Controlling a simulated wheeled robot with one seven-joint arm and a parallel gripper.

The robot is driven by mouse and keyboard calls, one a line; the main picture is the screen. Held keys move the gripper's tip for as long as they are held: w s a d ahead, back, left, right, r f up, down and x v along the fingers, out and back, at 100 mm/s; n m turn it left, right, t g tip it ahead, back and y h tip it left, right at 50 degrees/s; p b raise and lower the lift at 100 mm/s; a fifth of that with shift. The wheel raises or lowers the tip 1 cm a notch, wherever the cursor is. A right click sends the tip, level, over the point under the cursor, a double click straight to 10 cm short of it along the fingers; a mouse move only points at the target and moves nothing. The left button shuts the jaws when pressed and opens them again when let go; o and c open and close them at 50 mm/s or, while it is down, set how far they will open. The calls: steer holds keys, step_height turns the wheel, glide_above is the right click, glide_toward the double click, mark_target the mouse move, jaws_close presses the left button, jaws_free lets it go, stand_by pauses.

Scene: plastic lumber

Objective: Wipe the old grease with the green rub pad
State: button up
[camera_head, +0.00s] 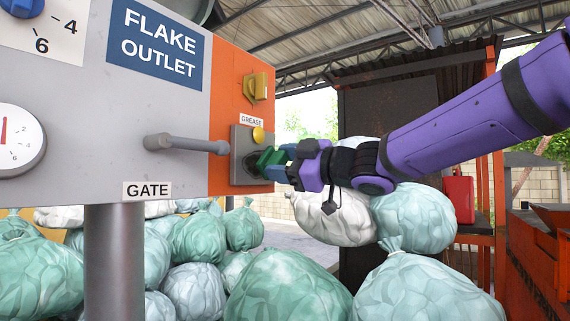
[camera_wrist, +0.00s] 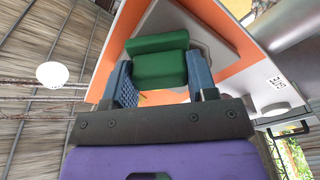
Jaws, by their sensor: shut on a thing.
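My gripper (camera_head: 286,159) is shut on the green rub pad (camera_head: 268,158). The pad is held out at the grey grease plate (camera_head: 238,172) on the orange part of the panel, just below a yellow knob on that plate. In the wrist view the green pad (camera_wrist: 160,62) sits between the two blue fingers (camera_wrist: 160,85), with the plate and orange panel behind it. Dark old grease (camera_head: 250,163) shows on the plate beside the pad. The pad hides part of it, and I cannot tell whether the pad touches the plate.
A grey gate lever (camera_head: 185,144) sticks out to the left of the plate. A yellow switch (camera_head: 258,88) is above it. Several filled bags (camera_head: 290,290) lie below and behind. A red can (camera_head: 457,198) stands at the right.

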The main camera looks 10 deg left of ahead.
steer(key=shift+s+a, duration=0.45)
steer(key=shift+s, duration=0.7)
steer(key=shift+s+a, duration=0.5)
steer(key=shift+s, duration=0.6)
steer(key=shift+s+a, duration=0.45)
steer(key=shift+s, duration=0.7)
steer(key=shift+r, duration=0.15)
steer(key=shift+w+d, duration=0.1)
steer(key=shift+w, duration=0.05)
steer(key=shift+w+d, duration=0.5)
steer(key=shift+w, duration=0.75)
steer(key=shift+w+d, duration=0.5)
steer(key=shift+w, duration=0.8)
steer(key=shift+w+d, duration=0.5)
steer(key=shift+w, duration=0.75)
steer(key=shift+s+a, duration=0.5)
steer(key=shift+s, duration=0.8)
steer(key=shift+s+a, duration=0.5)
steer(key=shift+s, duration=0.85)
steer(key=shift+s+a, duration=0.5)
steer(key=shift+s, duration=0.8)
